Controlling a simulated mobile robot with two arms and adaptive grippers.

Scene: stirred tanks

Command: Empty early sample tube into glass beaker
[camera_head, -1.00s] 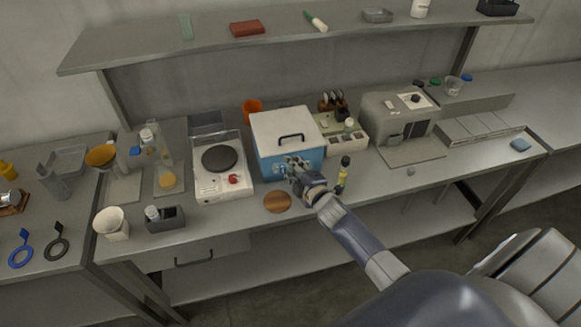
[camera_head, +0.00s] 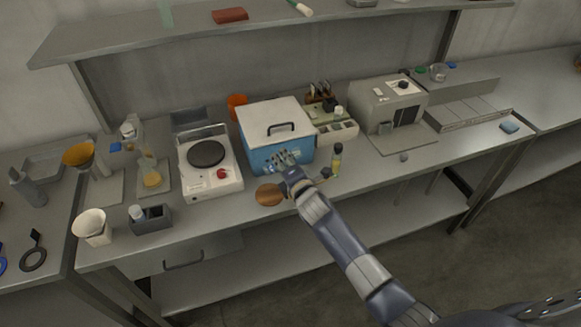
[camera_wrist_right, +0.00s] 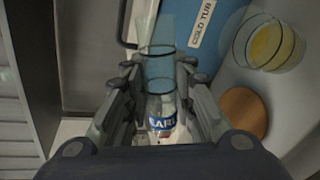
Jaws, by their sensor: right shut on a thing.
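My right gripper (camera_head: 284,170) is in front of the blue cold tub. In the right wrist view, my right gripper (camera_wrist_right: 160,110) is shut on a clear tube (camera_wrist_right: 160,85). Its label, partly covered by the fingers, reads "EARL". Its contents are hard to make out. In the wrist view a clear round vessel (camera_wrist_right: 268,45) with yellow contents stands apart to the right, beside the tub. A glass vessel (camera_head: 151,178) with yellow contents stands at the left of the bench. I cannot tell which vessel is the task's beaker. My left gripper is not in view.
The cold tub (camera_head: 277,120) has a white lid. A brown disc (camera_head: 270,194) lies before it. A grey shelf (camera_head: 270,32) overhangs the back. The right front bench is mostly clear.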

